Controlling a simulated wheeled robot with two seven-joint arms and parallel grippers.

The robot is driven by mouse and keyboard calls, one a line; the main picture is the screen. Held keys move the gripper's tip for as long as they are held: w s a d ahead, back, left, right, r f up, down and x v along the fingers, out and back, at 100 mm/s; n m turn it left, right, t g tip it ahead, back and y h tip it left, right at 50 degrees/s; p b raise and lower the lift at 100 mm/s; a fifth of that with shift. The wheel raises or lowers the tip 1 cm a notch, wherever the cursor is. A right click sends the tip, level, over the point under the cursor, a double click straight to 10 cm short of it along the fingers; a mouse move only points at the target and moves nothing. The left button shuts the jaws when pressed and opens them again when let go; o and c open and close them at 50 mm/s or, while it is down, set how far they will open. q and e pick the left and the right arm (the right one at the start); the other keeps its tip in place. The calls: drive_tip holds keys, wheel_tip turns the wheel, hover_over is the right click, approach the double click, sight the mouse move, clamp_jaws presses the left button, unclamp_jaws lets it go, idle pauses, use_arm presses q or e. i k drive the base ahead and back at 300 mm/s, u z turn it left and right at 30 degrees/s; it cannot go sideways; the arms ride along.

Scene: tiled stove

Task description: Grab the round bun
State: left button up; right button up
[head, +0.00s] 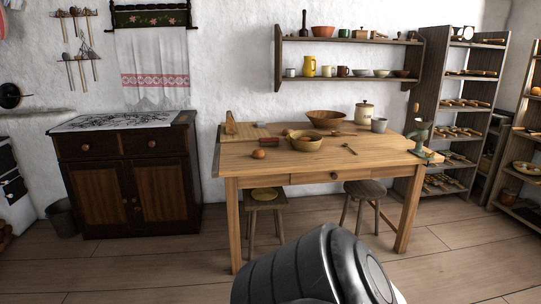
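A small round, reddish-brown thing (258,153) that looks like a bun lies on the wooden table (236,165), near its front left. It is too small to be sure of. Another small round, tan thing (535,91) rests on the rack at the far right edge. I cannot tell which one is the round bun. A dark rounded link of my own arm fills the bottom middle of the view. Neither of my grippers shows.
The table also holds a shallow bowl (307,144), a larger brown bowl (325,118), a lidded jar (364,112) and a green grinder-like thing (419,139) at the right edge. Two stools (366,190) stand under it. A dark cabinet (130,175) stands left. Floor is free in front.

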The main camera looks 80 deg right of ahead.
sight(258, 153)
drive_tip(key=z, duration=3.05)
drive_tip(key=k, duration=0.65)
drive_tip(key=z, duration=0.65)
drive_tip(key=i, duration=2.55)
drive_tip(key=u, duration=1.35)
drive_tip(key=i, duration=1.6)
drive_tip(key=u, duration=1.4)
